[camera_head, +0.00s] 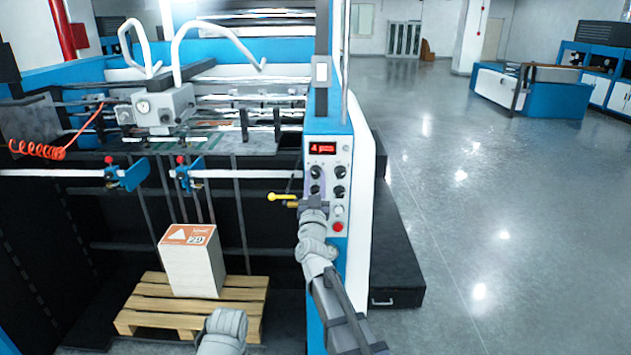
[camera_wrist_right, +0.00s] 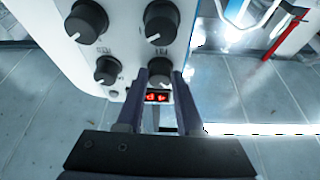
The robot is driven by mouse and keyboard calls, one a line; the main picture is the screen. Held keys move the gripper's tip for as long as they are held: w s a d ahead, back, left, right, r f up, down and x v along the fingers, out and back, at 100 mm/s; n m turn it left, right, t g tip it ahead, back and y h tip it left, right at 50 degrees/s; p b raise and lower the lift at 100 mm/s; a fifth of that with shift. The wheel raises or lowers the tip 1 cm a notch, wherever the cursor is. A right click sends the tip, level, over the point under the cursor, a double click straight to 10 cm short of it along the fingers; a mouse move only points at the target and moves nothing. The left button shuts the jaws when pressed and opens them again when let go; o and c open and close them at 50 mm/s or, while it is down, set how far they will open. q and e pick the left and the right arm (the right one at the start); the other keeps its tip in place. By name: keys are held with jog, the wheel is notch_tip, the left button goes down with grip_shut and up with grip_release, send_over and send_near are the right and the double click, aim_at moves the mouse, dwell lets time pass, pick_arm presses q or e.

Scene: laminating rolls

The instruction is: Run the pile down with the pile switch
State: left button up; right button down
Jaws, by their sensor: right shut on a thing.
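The control panel (camera_head: 326,212) on the blue machine column has a red display (camera_head: 322,148), several black knobs and a red button (camera_head: 338,227). My right gripper (camera_head: 316,179) reaches up to the panel's left knobs. In the right wrist view its fingers (camera_wrist_right: 160,75) are shut on a small black knob (camera_wrist_right: 159,66) beside the red display. The label that would name this knob as the pile switch is not readable. The pile (camera_head: 191,268), a white stack with an orange-and-white top sheet, stands on a wooden pallet (camera_head: 143,306) low inside the machine.
A yellow-tipped lever (camera_head: 279,197) sticks out left of my right gripper. Other knobs (camera_wrist_right: 107,70) are close beside the held one. A black step (camera_head: 397,262) stands right of the column.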

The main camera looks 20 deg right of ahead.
jog(key=m+h, duration=0.1)
jog(key=m, duration=0.1)
jog(key=m+g+h+p, duration=0.1)
jog(key=m, duration=0.2)
jog(key=shift+w+a+r+m, duration=0.1)
jog(key=shift+a+r+m, duration=0.1)
jog(key=shift+m, duration=0.1)
jog(key=shift+a+m+g+h+p, duration=0.1)
jog(key=shift+m+g+h+p, duration=0.4)
jog(key=shift+m, duration=0.85)
jog(key=shift+m+g+h+p, duration=0.3)
jog(key=shift+m+g+h, duration=0.35)
jog(key=shift+m, duration=1)
jog(key=c, duration=0.5)
grip_release()
jog(key=shift+c, duration=0.2)
jog(key=b+v, duration=0.2)
jog(key=v, duration=0.6)
